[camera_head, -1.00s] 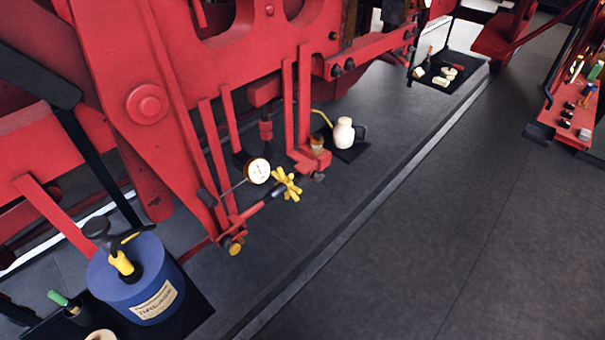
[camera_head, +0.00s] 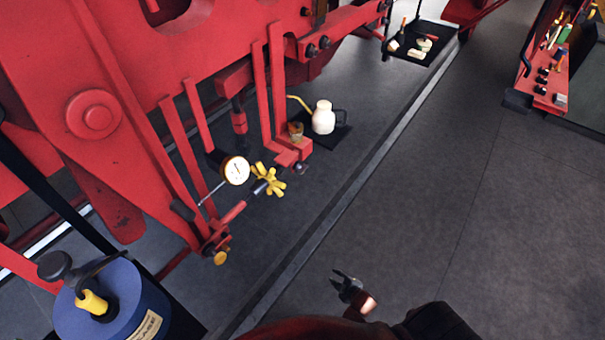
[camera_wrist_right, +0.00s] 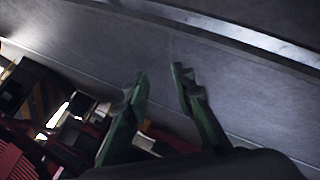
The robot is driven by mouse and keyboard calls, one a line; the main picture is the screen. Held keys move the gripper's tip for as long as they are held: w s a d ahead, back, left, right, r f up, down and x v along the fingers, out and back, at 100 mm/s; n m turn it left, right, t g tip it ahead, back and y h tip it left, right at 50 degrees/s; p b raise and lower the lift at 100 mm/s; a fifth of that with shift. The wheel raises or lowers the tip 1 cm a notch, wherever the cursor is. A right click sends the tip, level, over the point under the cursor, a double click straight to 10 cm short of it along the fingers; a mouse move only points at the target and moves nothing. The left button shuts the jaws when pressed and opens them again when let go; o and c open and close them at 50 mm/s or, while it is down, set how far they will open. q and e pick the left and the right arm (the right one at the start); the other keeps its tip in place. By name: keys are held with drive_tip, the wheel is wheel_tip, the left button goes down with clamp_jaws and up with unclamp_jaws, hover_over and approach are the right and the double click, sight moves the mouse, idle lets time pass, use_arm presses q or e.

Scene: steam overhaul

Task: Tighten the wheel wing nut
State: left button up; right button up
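The yellow wing nut (camera_head: 268,180), star-shaped with several lobes, sits on the dark end of a red rod, just right of a white-faced dial gauge (camera_head: 236,170). My right gripper (camera_head: 347,283) shows at the bottom of the head view, below and to the right of the wing nut and well apart from it. In the right wrist view its two dark green fingers (camera_wrist_right: 160,82) are spread with nothing between them, over grey floor. My left gripper is not in view.
A blue drum (camera_head: 112,305) with a yellow-necked top stands at the lower left. A white can (camera_head: 323,118) stands on a dark mat beyond the wing nut. A red tool cart (camera_head: 550,75) is at the upper right. Grey floor (camera_head: 430,210) between is clear.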

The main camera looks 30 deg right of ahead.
drive_tip(key=w+d+r+n+t+b, duration=0.15)
drive_tip(key=w+r+n+t, duration=0.25)
drive_tip(key=w+r, duration=1.1)
drive_tip(key=n+t+y, duration=0.1)
drive_tip(key=n+t, duration=0.5)
drive_tip(key=n, duration=0.1)
approach(304, 171)
drive_tip(key=w, duration=0.5)
drive_tip(key=w+b, duration=0.1)
drive_tip(key=w, duration=0.2)
drive_tip(key=shift+w+d+r, duration=0.1)
drive_tip(key=shift+w+r, duration=0.1)
drive_tip(key=shift+w, duration=0.1)
drive_tip(key=shift+w+b, duration=0.3)
drive_tip(key=shift+w, duration=0.2)
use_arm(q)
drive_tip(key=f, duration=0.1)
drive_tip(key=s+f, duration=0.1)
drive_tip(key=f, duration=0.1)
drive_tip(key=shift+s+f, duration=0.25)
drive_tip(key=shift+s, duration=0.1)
use_arm(e)
clamp_jaws()
